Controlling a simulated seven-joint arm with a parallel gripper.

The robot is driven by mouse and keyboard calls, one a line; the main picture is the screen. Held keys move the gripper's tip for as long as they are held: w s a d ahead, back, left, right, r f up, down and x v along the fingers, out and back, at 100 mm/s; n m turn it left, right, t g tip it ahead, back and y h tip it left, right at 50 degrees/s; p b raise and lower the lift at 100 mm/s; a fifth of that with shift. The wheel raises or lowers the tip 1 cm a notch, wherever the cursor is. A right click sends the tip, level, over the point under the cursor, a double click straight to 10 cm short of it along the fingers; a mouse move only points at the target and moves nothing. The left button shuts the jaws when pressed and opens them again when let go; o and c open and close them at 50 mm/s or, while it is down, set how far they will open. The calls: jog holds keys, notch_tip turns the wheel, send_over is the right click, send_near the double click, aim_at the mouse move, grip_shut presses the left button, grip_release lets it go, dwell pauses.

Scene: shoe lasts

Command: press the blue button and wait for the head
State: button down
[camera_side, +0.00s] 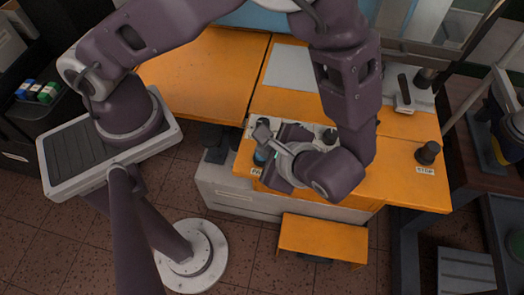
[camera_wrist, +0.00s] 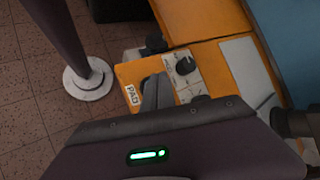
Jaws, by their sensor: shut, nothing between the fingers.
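A small blue button (camera_side: 261,157) shows at the front left corner of the orange worktable in the side view, beside a white label. My gripper (camera_side: 262,136) is shut and empty, with its fingertips right by the button. I cannot tell whether they touch it. In the wrist view my gripper's fingers (camera_wrist: 157,88) point down at the same corner, next to a label reading PAD (camera_wrist: 131,95). The button is mostly hidden behind the fingers there. I cannot make out the head for certain.
A dark knob (camera_side: 428,152) with a white label stands on the table's right part. A grey plate (camera_side: 291,68) lies on the orange table behind my arm. A dark round knob (camera_wrist: 185,65) sits on a pale panel beside my fingers. An orange step (camera_side: 322,238) stands in front.

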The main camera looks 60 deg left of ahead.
jog(key=shift+r, duration=3.1)
jog(key=s+a+r+n+t+h, duration=0.2)
jog(key=s+a+r+n+h, duration=0.1)
jog(key=r, duration=0.6)
jog(key=s+a+r+n+t+h, duration=0.3)
jog(key=a+r+n+h, duration=0.3)
jog(key=r, duration=0.4)
jog(key=shift+a+n, duration=0.3)
jog(key=shift+a, duration=0.55)
